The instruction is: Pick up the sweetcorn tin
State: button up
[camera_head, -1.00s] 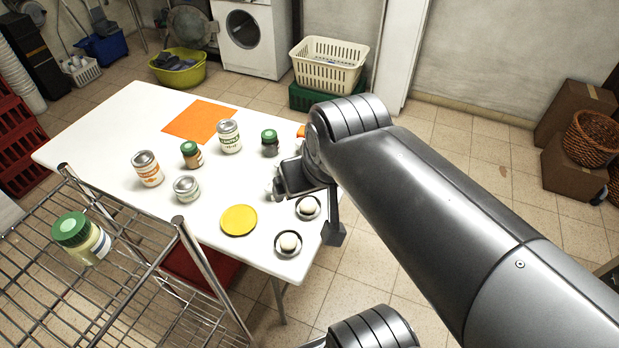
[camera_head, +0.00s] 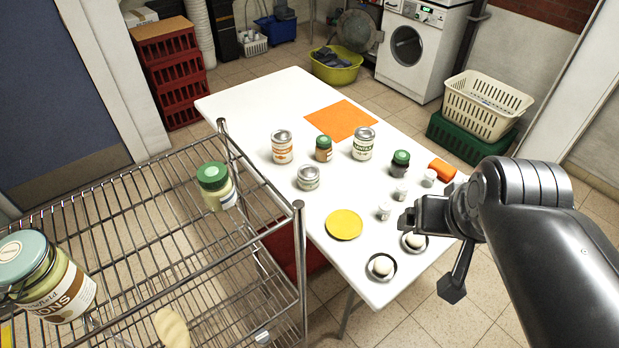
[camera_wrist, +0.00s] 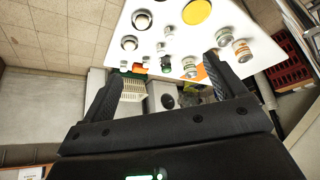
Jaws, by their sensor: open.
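Three metal-topped tins stand on the white table (camera_head: 262,97): one with an orange and white label (camera_head: 282,147), one with a green and white label (camera_head: 363,144), and a short pale one (camera_head: 308,178). I cannot read which is sweetcorn. My gripper (camera_head: 404,219) is open and empty, above the table's right edge near two dark dishes with white round things. In the wrist view its two fingers (camera_wrist: 163,72) are spread apart, with the table and tins beyond them. No tin is between the fingers.
A brown jar (camera_head: 323,149) and a dark jar (camera_head: 400,164), both green-lidded, stand near the tins. A yellow disc (camera_head: 344,225), small white pots (camera_head: 384,210) and an orange mat (camera_head: 341,120) share the table. A wire rack (camera_head: 150,215) with jars stands front left.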

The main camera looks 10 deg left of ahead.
jog(key=shift+o, duration=0.3)
dwell(0.4)
jog(key=n+y, duration=0.2)
jog(key=n, duration=0.2)
send_over(309, 172)
jog(key=s+d, duration=0.2)
jog(key=s, duration=0.3)
notch_tip(309, 172, down, 25)
jog(key=shift+n, duration=0.3)
jog(key=x, duration=0.6)
jog(key=shift+a, duration=0.1)
jog(key=shift+w+a+r+x, duration=0.1)
jog(key=shift+w+x, duration=0.05)
jog(key=shift+x, duration=0.8)
jog(key=shift+w+a+r+x, duration=0.1)
jog(key=shift+x, duration=0.85)
jog(key=shift+w+a+r+x, duration=0.1)
jog(key=shift+w+x, duration=0.05)
jog(key=shift+x, duration=0.75)
